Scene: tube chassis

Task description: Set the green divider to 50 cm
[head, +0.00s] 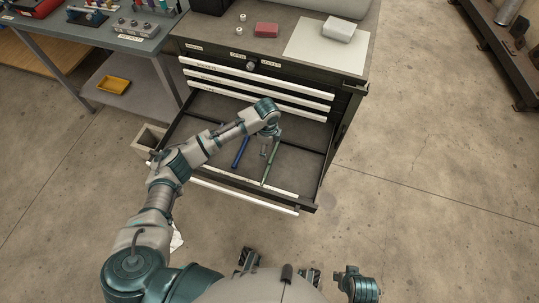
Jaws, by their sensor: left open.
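The green divider (271,162) stands in the open drawer (310,170), right of the middle, running from the back toward the front. A blue divider (240,152) stands to its left. My left gripper (265,153) points down into the drawer, just left of the green divider. It is open; whether its fingers touch the divider is too small to tell. A pale strip (255,182) runs along the drawer's front edge; its marks are not readable.
The drawer belongs to a dark cabinet (345,95) with shut drawers above. A red block (266,29) and a white box (339,29) are on its top. A workbench (138,40) stands at left.

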